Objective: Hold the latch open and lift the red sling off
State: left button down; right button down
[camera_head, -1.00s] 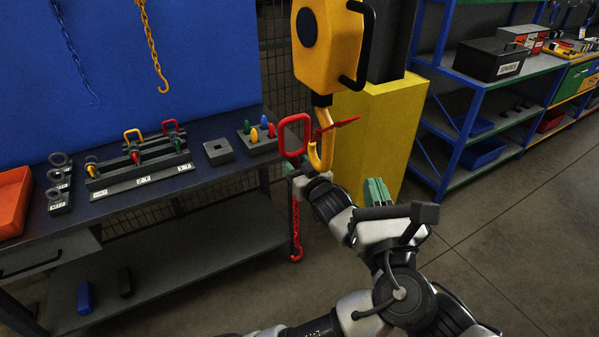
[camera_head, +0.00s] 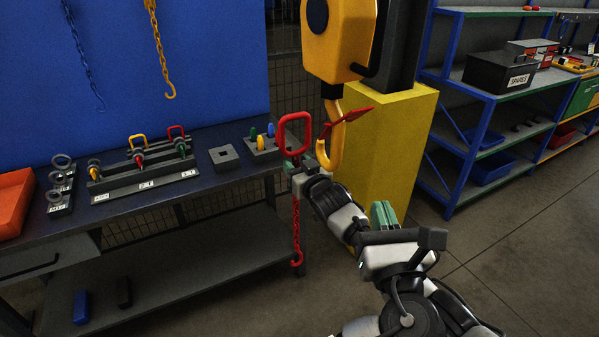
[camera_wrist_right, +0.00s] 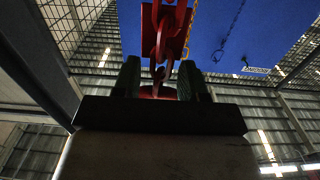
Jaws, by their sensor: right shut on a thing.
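The red sling has a ring (camera_head: 295,133) at its top and a chain with a red hook (camera_head: 297,258) hanging below. My right gripper (camera_head: 299,168) is shut on the sling just under the ring. In the right wrist view the red chain (camera_wrist_right: 163,45) runs between its two green fingers (camera_wrist_right: 158,82). The ring shows just left of the yellow hook (camera_head: 328,158), with a narrow gap between them in the picture. The red latch (camera_head: 347,116) slants up and right from the hook. My left gripper (camera_head: 384,214) is lower right, away from the latch; its finger gap is unclear.
The yellow hoist block (camera_head: 335,45) hangs above the hook, before a yellow pedestal (camera_head: 395,150). A dark bench (camera_head: 215,185) with racks and blocks stands left. A blue shelf unit (camera_head: 480,110) is right. Floor at lower right is clear.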

jog(key=b+x, duration=0.1)
jog(key=b, duration=0.1)
jog(key=shift+w+a+f+b, duration=0.15)
jog(key=shift+w+a+b, duration=0.1)
jog(key=shift+w+b, duration=0.1)
jog(key=shift+s, duration=0.1)
jog(key=shift+s+r+p, duration=0.15)
jog(key=shift+r+p, duration=0.25)
jog(key=shift+p, duration=0.15)
jog(key=p, duration=0.2)
jog(key=s+d+p, duration=0.1)
jog(key=shift+s+r+p, duration=0.35)
jog(key=shift+s+d+p, duration=0.5)
jog(key=shift+s+p, duration=0.05)
jog(key=shift+p, duration=0.35)
